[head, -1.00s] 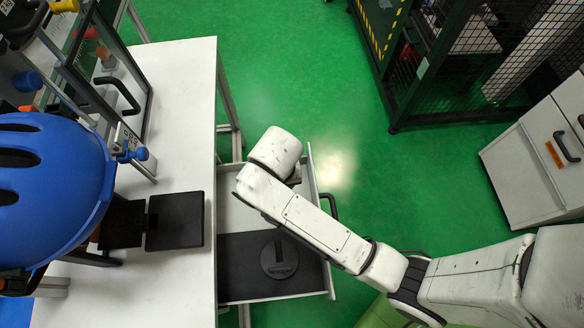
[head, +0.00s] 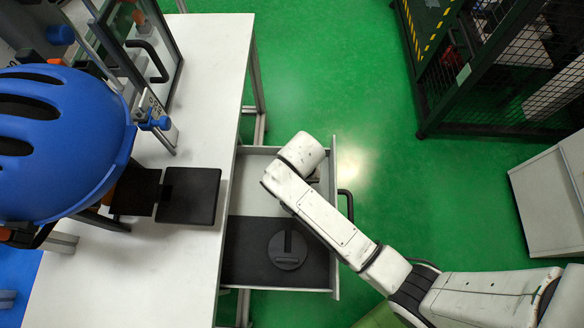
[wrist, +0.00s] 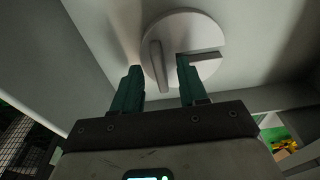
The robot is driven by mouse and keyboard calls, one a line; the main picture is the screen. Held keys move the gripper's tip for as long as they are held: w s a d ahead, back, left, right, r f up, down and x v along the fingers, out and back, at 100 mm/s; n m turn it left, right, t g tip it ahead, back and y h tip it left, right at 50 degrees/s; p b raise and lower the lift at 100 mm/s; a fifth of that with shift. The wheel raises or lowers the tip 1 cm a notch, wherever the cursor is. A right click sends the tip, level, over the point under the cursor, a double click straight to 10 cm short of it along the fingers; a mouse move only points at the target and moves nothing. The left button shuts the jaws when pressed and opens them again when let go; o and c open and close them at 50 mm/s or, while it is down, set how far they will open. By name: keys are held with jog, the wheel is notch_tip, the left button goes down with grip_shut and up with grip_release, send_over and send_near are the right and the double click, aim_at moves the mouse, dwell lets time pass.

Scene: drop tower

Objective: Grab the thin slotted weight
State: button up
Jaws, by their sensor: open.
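A light grey round slotted weight (wrist: 212,35) lies on the pale drawer floor in the wrist view. It has a raised upright bar (wrist: 155,70) and a slot towards the right. My gripper (wrist: 158,66) is open, its two green fingers pointing at the disc. The bar shows between the fingertips, and I cannot tell whether they touch. In the head view my arm hides this weight and most of my gripper. A dark round weight (head: 286,263) with a bar lies on the black mat in the open drawer's near part.
The open drawer (head: 334,200) has raised walls close around my gripper. The white table (head: 120,275) stands left, with a black plate (head: 189,195) and a blue helmet (head: 60,140) over it. A mesh cage (head: 490,95) stands back right. Green floor lies clear between.

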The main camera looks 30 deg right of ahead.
jog(key=shift+f, duration=0.45)
grip_shut()
jog(key=shift+w+r, duration=0.1)
dwell(1.0)
